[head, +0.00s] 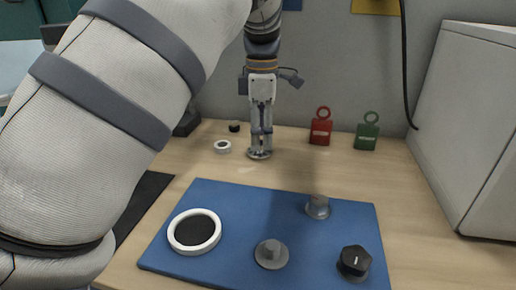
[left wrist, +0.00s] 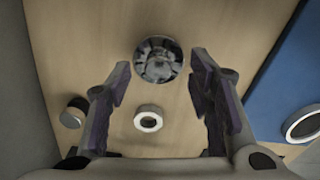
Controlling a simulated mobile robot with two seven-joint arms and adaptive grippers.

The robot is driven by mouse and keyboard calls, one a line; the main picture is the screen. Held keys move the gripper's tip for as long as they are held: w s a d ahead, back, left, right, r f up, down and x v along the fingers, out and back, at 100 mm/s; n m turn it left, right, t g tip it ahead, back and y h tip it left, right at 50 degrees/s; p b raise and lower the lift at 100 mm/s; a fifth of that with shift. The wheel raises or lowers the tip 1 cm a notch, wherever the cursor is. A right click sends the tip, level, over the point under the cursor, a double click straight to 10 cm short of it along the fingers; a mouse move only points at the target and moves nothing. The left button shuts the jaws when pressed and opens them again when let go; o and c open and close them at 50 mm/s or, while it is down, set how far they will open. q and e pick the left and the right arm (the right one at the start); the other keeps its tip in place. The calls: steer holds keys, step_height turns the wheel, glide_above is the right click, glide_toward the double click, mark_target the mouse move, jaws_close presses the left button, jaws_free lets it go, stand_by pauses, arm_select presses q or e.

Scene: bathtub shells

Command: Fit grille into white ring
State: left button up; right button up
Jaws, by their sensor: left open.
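The round, shiny metal disc that I take for the grille (head: 259,155) lies on the wooden bench below my left gripper (head: 261,148). It also shows in the left wrist view (left wrist: 159,59), ahead between the fingertips. My left gripper points down and is open around or just above the disc; I cannot tell whether the fingers touch it. The large white ring (head: 194,231) with a dark middle is at the left of the blue mat (head: 235,205). It shows partly at the right edge of the left wrist view (left wrist: 303,125). My right gripper is not in view.
A small white ring (head: 222,146) and a black cap (head: 234,127) lie left of the gripper. The mat holds grey knobs (head: 270,253) and a black knob (head: 353,262). Red (head: 321,128) and green (head: 367,132) tags stand at the back. A pale box (head: 470,130) is at right.

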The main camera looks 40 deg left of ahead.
arm_select(q)
steer(key=shift+f, duration=0.85)
jaws_close()
